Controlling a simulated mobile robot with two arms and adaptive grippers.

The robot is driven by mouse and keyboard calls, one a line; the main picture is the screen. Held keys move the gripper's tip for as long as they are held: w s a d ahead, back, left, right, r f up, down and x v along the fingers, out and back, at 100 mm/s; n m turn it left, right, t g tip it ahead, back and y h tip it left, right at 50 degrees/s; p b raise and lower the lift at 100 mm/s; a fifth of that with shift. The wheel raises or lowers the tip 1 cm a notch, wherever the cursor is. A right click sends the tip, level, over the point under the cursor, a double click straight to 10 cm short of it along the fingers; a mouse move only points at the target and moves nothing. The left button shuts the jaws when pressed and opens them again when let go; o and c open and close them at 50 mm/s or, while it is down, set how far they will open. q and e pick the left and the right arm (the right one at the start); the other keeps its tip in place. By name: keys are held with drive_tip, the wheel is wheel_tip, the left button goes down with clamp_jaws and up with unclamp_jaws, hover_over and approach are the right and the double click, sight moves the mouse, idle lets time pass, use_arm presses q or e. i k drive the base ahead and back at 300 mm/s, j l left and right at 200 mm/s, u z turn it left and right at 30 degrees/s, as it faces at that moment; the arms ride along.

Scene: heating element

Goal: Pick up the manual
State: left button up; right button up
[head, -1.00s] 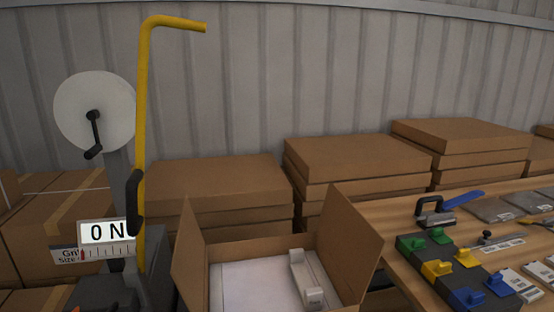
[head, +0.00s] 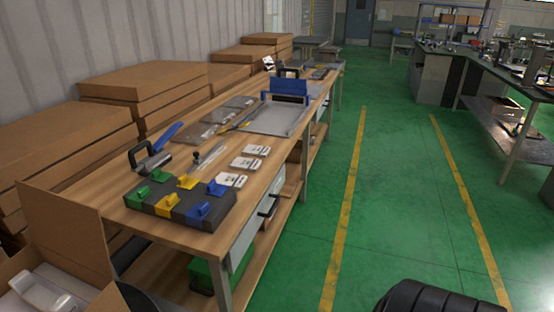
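I cannot pick out the manual for certain. Small white printed cards or booklets (head: 246,163) lie in a short row on the wooden workbench (head: 115,198), and their print is too small to read. An open cardboard box (head: 62,228) at the lower left holds a pale white object (head: 42,292); the rest of its inside is cut off or hidden. No gripper fingers show in the head view. A black rounded part at the bottom right edge looks like mine.
A dark block with green, yellow and blue clips (head: 180,203) sits at the bench's near end. A blue-handled tool (head: 152,155) and grey plates (head: 272,120) lie behind. Stacked cartons (head: 145,85) line the wall. The green floor (head: 400,205) right of the bench is clear.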

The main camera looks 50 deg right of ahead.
sight(238, 163)
drive_tip(key=l+z, duration=0.1)
drive_tip(key=z, duration=2.15)
drive_tip(key=i, duration=4)
drive_tip(key=i+u, duration=0.15)
drive_tip(key=u, duration=0.3)
drive_tip(key=i+u, duration=0.1)
drive_tip(key=u, duration=0.35)
drive_tip(key=i+l+u, duration=0.1)
drive_tip(key=u, duration=0.3)
drive_tip(key=i+l+u, duration=0.1)
drive_tip(key=u, duration=0.35)
drive_tip(key=l, duration=0.1)
